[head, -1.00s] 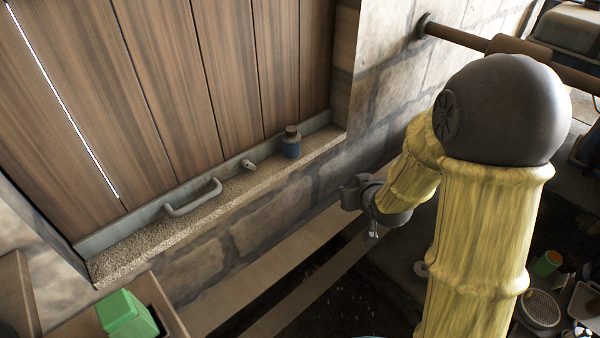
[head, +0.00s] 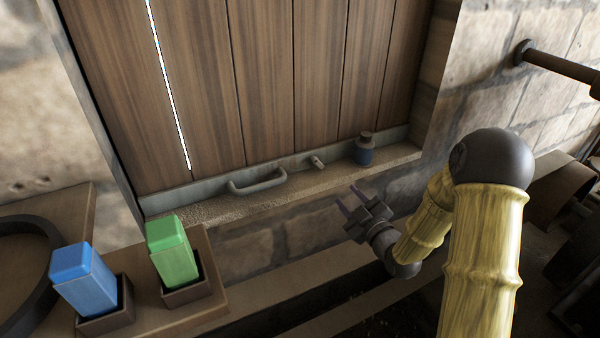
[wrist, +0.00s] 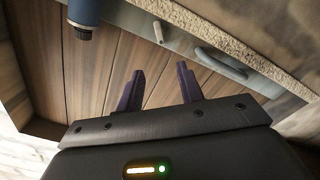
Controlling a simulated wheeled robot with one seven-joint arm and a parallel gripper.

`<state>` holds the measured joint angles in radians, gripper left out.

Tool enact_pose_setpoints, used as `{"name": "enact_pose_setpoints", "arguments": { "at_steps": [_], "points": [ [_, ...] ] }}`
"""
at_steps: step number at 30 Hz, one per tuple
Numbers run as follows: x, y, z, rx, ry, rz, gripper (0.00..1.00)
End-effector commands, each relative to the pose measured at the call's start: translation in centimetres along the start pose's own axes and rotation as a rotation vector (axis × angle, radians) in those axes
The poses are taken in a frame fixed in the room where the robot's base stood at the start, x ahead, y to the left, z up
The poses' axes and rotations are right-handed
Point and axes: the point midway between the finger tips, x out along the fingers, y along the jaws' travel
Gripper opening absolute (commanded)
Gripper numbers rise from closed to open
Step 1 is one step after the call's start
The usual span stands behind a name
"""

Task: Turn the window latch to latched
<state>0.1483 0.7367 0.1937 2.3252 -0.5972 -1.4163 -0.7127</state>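The window latch (head: 317,162) is a small grey knob or lever on the grey bottom rail of the wooden shutter, between the handle and a blue bottle. It also shows in the wrist view (wrist: 158,32), near the top. Its exact turn is too small to tell. My gripper (head: 350,199) is in front of and below the stone sill, to the right of the latch and apart from it. In the wrist view its two dark fingers (wrist: 159,82) stand apart with nothing between them. The gripper is open and empty.
A grey pull handle (head: 257,182) sticks out left of the latch. A blue bottle (head: 364,150) with a dark cap stands on the sill (head: 220,210) to its right. A green block (head: 173,252) and a blue block (head: 85,280) stand in holders at the lower left.

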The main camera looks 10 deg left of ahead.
Motion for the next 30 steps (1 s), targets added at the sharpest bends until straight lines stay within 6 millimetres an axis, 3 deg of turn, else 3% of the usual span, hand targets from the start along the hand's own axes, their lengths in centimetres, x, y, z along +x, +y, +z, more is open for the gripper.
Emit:
{"name": "enact_pose_setpoints", "arguments": {
  "at_steps": [14, 20, 30],
  "points": [
    [0.6, 0.0, -0.1, -0.006, 0.009, 0.004, 0.37],
    [3.1, 0.0, -0.2, -0.005, 0.010, 0.003, 0.37],
    [9.0, 0.0, -0.3, -0.004, 0.010, 0.003, 0.37]
  ]
}}
